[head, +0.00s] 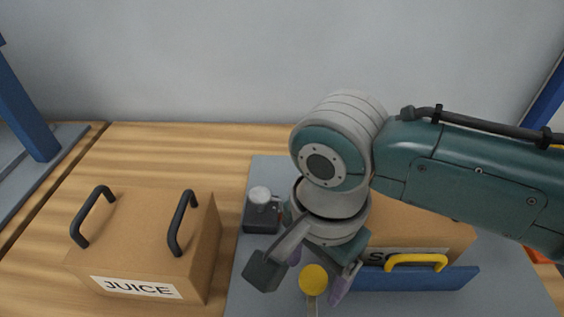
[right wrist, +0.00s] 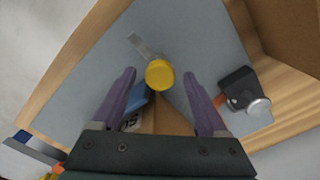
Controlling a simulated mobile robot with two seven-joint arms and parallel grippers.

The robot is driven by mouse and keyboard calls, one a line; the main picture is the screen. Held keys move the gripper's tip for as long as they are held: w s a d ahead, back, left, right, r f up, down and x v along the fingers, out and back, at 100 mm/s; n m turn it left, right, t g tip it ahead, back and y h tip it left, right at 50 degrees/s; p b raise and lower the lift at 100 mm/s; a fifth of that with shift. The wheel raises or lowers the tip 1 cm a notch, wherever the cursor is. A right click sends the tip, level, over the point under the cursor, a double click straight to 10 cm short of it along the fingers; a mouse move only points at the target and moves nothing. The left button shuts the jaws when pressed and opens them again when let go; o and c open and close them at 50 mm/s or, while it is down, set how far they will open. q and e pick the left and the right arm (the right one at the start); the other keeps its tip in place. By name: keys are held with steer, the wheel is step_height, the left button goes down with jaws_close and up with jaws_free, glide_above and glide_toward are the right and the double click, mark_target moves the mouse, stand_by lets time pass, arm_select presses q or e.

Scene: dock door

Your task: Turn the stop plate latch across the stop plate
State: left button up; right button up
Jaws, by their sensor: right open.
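The stop plate latch has a round yellow knob (head: 313,279) and a thin grey arm that points toward the picture's bottom edge, away from the blue stop plate (head: 425,280). The blue plate stands in front of a cardboard box on the right and has a yellow handle (head: 415,262). My right gripper (head: 316,272) is open at the latch, pointing down. In the right wrist view, the knob (right wrist: 160,74) appears between the two purple fingers (right wrist: 158,80), with a gap on each side. My left gripper is not in view.
A cardboard box labelled JUICE (head: 150,245) with two black handles stands at the left. A dark block with a silver cylinder (head: 260,212) is left of my right gripper. The box (head: 430,228) behind the stop plate is partly hidden by my arm. Wooden boards (head: 170,150) are bare behind.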

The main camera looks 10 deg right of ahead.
jaws_close()
stand_by(0.5)
